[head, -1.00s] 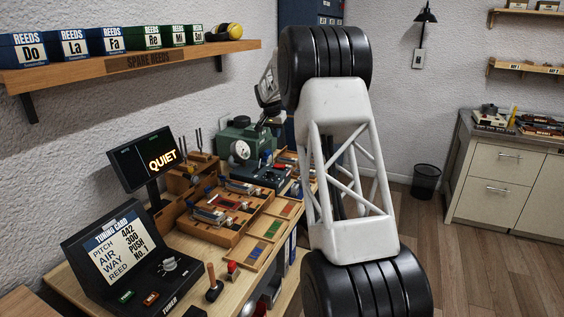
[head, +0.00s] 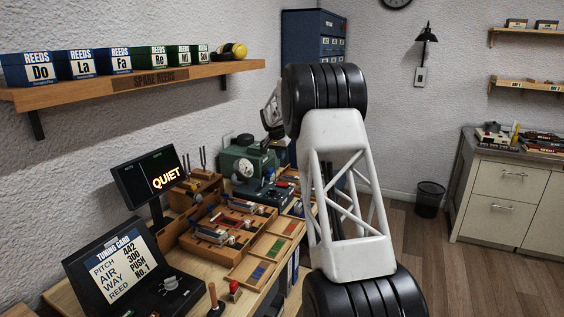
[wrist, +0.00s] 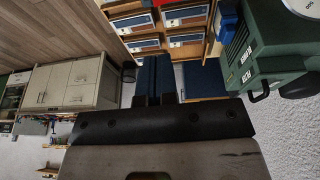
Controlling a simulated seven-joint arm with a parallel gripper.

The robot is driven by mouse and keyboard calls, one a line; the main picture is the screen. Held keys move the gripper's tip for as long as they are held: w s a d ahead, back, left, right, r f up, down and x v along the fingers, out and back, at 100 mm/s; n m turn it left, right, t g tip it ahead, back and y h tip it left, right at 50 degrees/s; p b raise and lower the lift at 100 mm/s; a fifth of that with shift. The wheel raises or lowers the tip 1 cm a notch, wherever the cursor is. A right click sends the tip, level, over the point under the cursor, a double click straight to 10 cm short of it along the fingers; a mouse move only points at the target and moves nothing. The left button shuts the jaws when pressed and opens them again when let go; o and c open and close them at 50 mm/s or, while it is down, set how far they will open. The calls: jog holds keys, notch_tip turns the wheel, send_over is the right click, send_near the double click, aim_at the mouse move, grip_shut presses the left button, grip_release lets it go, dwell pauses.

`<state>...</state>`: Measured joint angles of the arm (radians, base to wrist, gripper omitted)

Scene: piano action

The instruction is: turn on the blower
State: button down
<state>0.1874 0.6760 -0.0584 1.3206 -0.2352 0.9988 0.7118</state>
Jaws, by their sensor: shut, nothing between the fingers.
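A green machine (head: 240,158) with a round white dial stands at the back of the workbench in the head view; it looks like the blower, but I cannot read a name on it. In the wrist view the green machine (wrist: 262,48) is at the upper right, with small white labels, a black handle and part of the dial. My gripper (wrist: 155,60) is shut and empty, its two dark fingers side by side, to the left of the machine and apart from it in the picture. In the head view my arm hides the fingers. I cannot make out a switch.
On the bench are a wooden tray (head: 190,243), a display reading QUIET (head: 165,178) and a tuner console (head: 128,265) with a tuning card. Reed boxes stand on the wall shelf (head: 150,82). A blue cabinet (head: 300,45) stands behind.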

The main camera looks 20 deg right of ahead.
send_over(286, 184)
jog(key=f, duration=1.1)
jog(key=shift+s+a, duration=0.1)
jog(key=shift+a, duration=0.3)
jog(key=shift+s+d+f, duration=0.1)
jog(key=shift+f, duration=0.85)
jog(key=shift+s+d+f+y, duration=0.15)
jog(key=shift+f+y, duration=0.2)
jog(key=shift+y, duration=0.05)
jog(key=shift+t, duration=0.3)
jog(key=shift+w+a+r, duration=0.3)
jog(key=shift+w+a, duration=0.25)
jog(key=shift+a, duration=0.05)
jog(key=shift+r, duration=0.1)
